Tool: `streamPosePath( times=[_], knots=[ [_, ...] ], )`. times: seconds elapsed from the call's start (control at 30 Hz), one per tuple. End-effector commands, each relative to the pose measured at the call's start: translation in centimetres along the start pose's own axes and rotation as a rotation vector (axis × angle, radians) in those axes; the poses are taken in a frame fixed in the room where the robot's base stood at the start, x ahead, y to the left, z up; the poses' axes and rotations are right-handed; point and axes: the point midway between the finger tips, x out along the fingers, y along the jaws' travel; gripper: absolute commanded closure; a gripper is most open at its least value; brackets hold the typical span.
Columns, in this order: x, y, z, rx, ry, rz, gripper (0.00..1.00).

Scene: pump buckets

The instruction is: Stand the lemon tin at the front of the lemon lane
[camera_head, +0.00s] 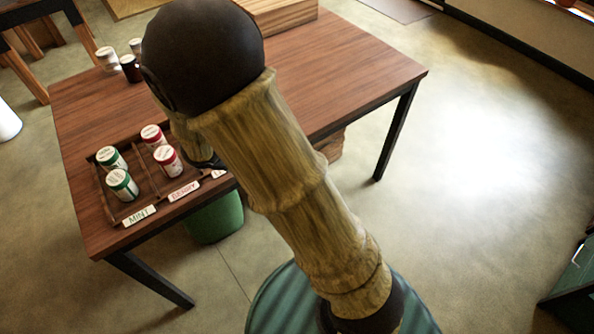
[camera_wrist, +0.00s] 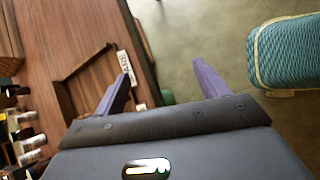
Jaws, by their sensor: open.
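A dark wooden rack (camera_head: 112,212) sits at the table's near left corner, with lane labels reading MINT (camera_head: 139,216) and BERRY (camera_head: 184,191). A third label is mostly hidden by my arm. Green-marked tins (camera_head: 122,184) stand in the mint lane and red-marked tins (camera_head: 167,161) in the berry lane. I cannot pick out a lemon tin in either view. In the wrist view, my gripper (camera_wrist: 162,86) is open and empty, beside a rack lane that looks bare. A white label (camera_wrist: 125,67) shows at its end, its text too small to read surely.
Two white-topped tins (camera_head: 107,58) and a dark tin (camera_head: 130,68) stand at the table's back left. A wooden box (camera_head: 285,14) is at the back. A green bin (camera_head: 216,216) stands under the front edge. The table's right side (camera_head: 370,70) is clear.

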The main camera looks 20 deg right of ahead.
Motion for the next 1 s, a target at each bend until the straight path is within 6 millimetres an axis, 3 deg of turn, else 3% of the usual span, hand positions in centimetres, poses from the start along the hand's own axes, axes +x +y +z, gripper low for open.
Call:
streamPosePath(
  times=[0.03, 0.2, 0.4, 0.53, 0.7, 1.0],
  knots=[
    [0.1, -1.3, 1.5, 0.132, 0.044, -0.066, 0.27],
    [-0.5, -5.1, 4.4, 0.583, 0.186, -0.262, 0.27],
    [-2.3, -7.8, 6.9, 1.131, 0.318, -0.432, 0.27],
    [-3.3, -8.6, 8.3, 1.43, 0.373, -0.496, 0.27],
    [-3.7, -8.9, 8.9, 1.59, 0.399, -0.525, 0.27],
    [-3.9, -8.8, 9.0, 1.59, 0.399, -0.526, 0.27]
  ],
)
